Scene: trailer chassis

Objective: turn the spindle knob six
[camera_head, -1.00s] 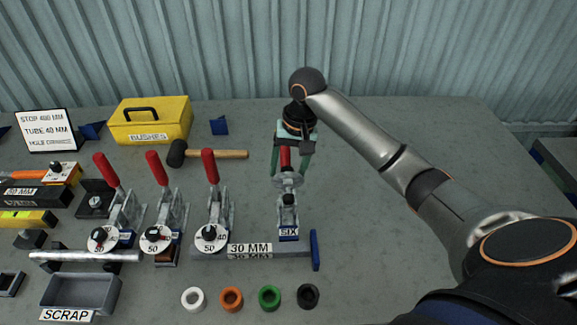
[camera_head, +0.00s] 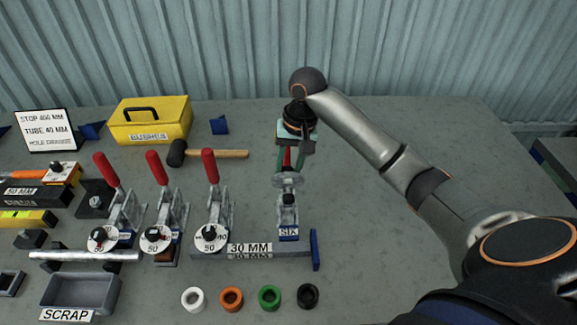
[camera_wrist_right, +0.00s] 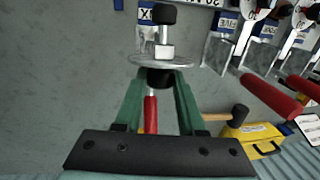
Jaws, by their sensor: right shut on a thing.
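The station labelled SIX (camera_head: 289,232) stands at the right end of the 30 MM bar. It has a grey disc (camera_head: 288,180), also in the right wrist view (camera_wrist_right: 161,61). A black knob (camera_wrist_right: 160,78) sits directly at the disc, between the green fingertips of my right gripper (camera_wrist_right: 158,80). The right gripper (camera_head: 289,165) is shut on this knob, reaching in from behind the station. A red handle (camera_wrist_right: 150,114) shows between the fingers, beyond the knob. The fingers partly hide the knob in the head view. My left gripper is not in view.
Toggle clamps with red handles (camera_head: 210,166) and dials stand to the left. A mallet (camera_head: 215,154) and yellow box (camera_head: 150,120) lie behind them. Several coloured rings, including a green one (camera_head: 269,298), lie in front. The table right of the station is clear apart from my arm.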

